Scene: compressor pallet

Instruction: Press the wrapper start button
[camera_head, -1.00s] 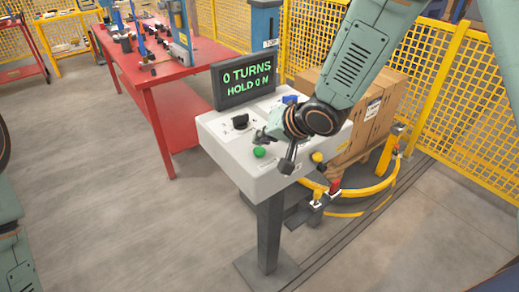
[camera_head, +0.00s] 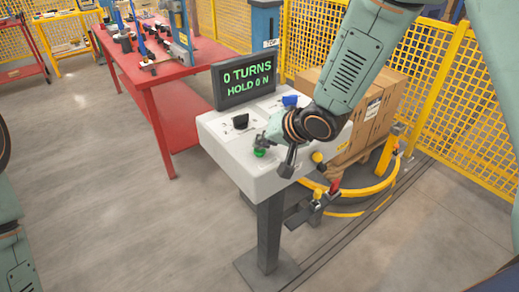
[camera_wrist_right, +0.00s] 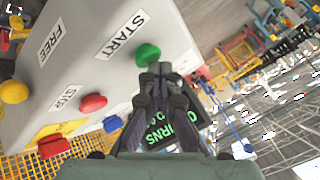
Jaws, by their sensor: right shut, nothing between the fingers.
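The green start button (camera_head: 259,152) sits on the white sloped control box (camera_head: 240,172). In the right wrist view the green button (camera_wrist_right: 148,53) is beside the START label (camera_wrist_right: 123,36). My right gripper (camera_head: 262,142) is shut and empty, with its fingertips just above the button in the head view. In the right wrist view its fingertips (camera_wrist_right: 158,68) overlap the button's lower edge; I cannot tell whether they touch it. The display (camera_head: 247,80) reads "0 TURNS, HOLD 0 N". My left gripper is not in view.
A black knob (camera_head: 240,121) and a blue knob (camera_head: 290,100) are on the box. A red button (camera_wrist_right: 92,103) is near the STOP label (camera_wrist_right: 66,97). A red table (camera_head: 150,85) stands behind left. Boxes (camera_head: 380,105) and yellow fencing (camera_head: 470,85) are at right.

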